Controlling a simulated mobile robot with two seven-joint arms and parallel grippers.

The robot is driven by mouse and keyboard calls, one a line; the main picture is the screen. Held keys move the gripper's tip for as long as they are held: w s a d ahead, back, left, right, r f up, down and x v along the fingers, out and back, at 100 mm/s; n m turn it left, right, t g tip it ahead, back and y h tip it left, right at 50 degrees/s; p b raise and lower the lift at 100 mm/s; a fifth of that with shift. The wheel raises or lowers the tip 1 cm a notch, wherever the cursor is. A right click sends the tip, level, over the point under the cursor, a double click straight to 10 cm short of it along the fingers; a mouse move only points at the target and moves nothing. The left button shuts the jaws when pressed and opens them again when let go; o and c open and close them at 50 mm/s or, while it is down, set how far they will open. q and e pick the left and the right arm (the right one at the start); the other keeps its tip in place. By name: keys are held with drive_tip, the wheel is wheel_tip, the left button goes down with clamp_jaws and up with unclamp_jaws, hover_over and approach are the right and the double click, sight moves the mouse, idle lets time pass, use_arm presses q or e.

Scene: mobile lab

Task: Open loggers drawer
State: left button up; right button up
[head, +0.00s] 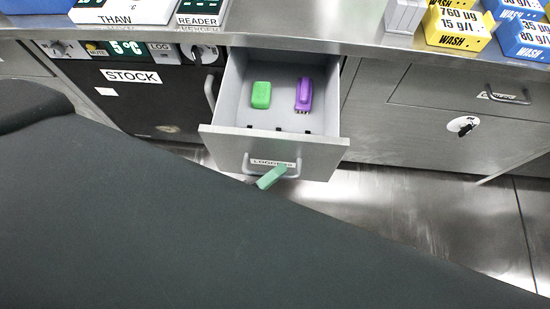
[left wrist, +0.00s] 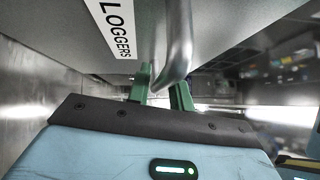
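The loggers drawer (head: 216,140) stands pulled out from under the steel counter in the head view, its inside showing. Its label reads LOGGERS, and the drawer front also fills the upper part of the left wrist view (left wrist: 75,22). A green block (head: 261,95) and a purple piece (head: 304,95) lie inside, apart. The curved metal handle (left wrist: 178,45) is on the drawer front. My right gripper is out of view.
A STOCK unit (head: 130,100) is left of the drawer, and a closed steel drawer (head: 440,90) with its own handle is to the right. Yellow and blue WASH boxes (head: 458,25) stand on the counter (head: 330,40). The floor (head: 400,205) at right is clear.

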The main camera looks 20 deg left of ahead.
use_arm(q)
drive_tip(key=shift+o, duration=1.1)
drive_tip(key=shift+s, duration=0.1)
drive_tip(key=v, duration=0.7)
drive_tip(key=shift+s+a+b, duration=0.2)
drive_tip(key=shift+b, duration=0.15)
drive_tip(key=shift+f, duration=0.1)
